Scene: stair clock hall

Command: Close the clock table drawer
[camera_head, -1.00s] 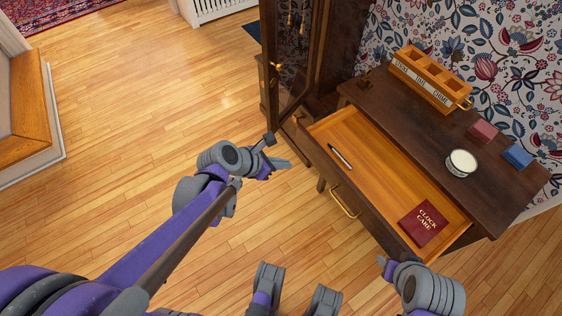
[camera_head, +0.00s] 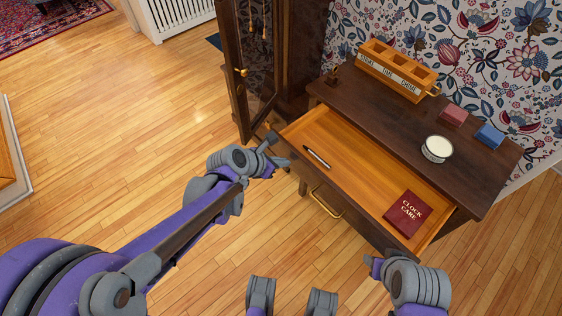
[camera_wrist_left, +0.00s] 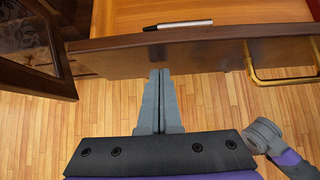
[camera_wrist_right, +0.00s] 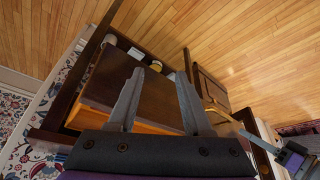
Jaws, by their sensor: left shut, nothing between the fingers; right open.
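The clock table drawer (camera_head: 345,150) is pulled open from the dark wooden table (camera_head: 385,110). A pen (camera_head: 317,157) and a red "Clock Care" book (camera_head: 409,213) lie inside it. A brass handle (camera_head: 327,202) is on the drawer front. My left gripper (camera_head: 280,153) is shut and empty near the front's left end. In the left wrist view its tips (camera_wrist_left: 160,72) point at the drawer front (camera_wrist_left: 205,58), left of the handle (camera_wrist_left: 282,80); I cannot tell whether they touch. My right gripper (camera_head: 372,262) is near the drawer's right end; its open, empty fingers show in the right wrist view (camera_wrist_right: 157,85).
On the tabletop stand a wooden tray (camera_head: 400,70), a white round tin (camera_head: 436,149), and a red box (camera_head: 454,114) and a blue box (camera_head: 490,135). A tall clock case with an open glass door (camera_head: 247,60) stands left of the table. The floor (camera_head: 130,130) is clear at left.

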